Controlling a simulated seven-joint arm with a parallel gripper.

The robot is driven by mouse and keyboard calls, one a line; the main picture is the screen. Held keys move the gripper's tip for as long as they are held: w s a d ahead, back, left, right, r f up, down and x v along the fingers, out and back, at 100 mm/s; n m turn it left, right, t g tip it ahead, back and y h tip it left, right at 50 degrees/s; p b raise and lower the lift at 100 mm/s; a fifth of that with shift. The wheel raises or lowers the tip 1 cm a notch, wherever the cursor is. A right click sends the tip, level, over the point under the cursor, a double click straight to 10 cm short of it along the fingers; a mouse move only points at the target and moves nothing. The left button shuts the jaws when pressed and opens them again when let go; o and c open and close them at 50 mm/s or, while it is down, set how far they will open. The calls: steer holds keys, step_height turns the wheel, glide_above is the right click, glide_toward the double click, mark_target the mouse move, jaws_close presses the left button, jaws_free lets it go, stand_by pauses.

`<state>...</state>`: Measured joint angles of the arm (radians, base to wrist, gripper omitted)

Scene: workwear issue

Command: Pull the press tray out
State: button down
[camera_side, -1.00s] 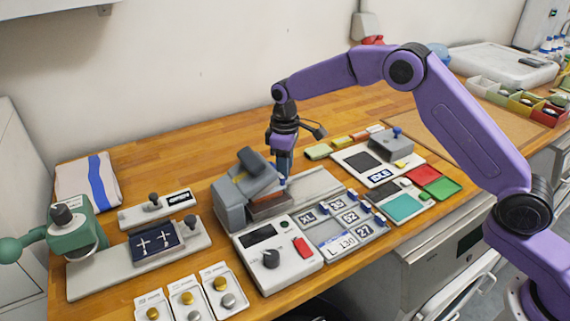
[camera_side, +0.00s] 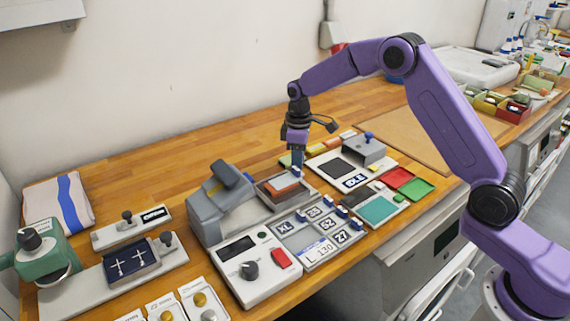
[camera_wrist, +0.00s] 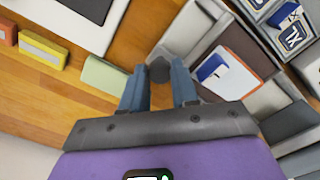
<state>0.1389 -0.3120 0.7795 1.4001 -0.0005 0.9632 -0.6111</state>
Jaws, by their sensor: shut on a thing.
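The press (camera_side: 206,214) is a grey block with a raised dark-grey head (camera_side: 232,174), left of centre in the side view. Its press tray (camera_side: 266,198) sits to the right of the press body, clear of the space under the head, on a pale track. An orange-brown piece lies on the tray, with a white and blue patch (camera_wrist: 212,68) on it in the wrist view. My gripper (camera_side: 297,164) points down at the tray's far right end. In the wrist view its fingers (camera_wrist: 158,82) are shut on a dark round knob (camera_wrist: 159,69), taken as the tray's handle.
A control box (camera_side: 255,270) with a dial and red switch stands in front of the press. A rack of size tiles (camera_side: 318,238) lies close to the tray's front side. Open wood lies behind the press.

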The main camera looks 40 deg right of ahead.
steer(key=shift+r, duration=0.1)
steer(key=c, duration=1.1)
jaws_free()
steer(key=shift+a, duration=0.1)
step_height(320, 180, up, 17)
steer(key=shift+r, duration=0.2)
steer(key=s+a+f+n, duration=0.1)
steer(key=s+a, duration=0.3)
steer(key=s, duration=0.6)
steer(key=s+a+f+n, duration=0.1)
steer(key=s+a, duration=0.2)
steer(key=s, duration=0.8)
steer(key=shift+n, duration=0.8)
steer(key=s+d+f, duration=0.2)
steer(key=s, duration=0.5)
steer(key=s+d+f, duration=0.2)
steer(key=s+d, duration=0.1)
steer(key=s, duration=0.4)
steer(key=s+d+f, duration=0.2)
steer(key=s+d, duration=0.1)
steer(key=s, duration=0.4)
steer(key=shift+s+f, duration=0.1)
steer(key=shift+f, duration=0.05)
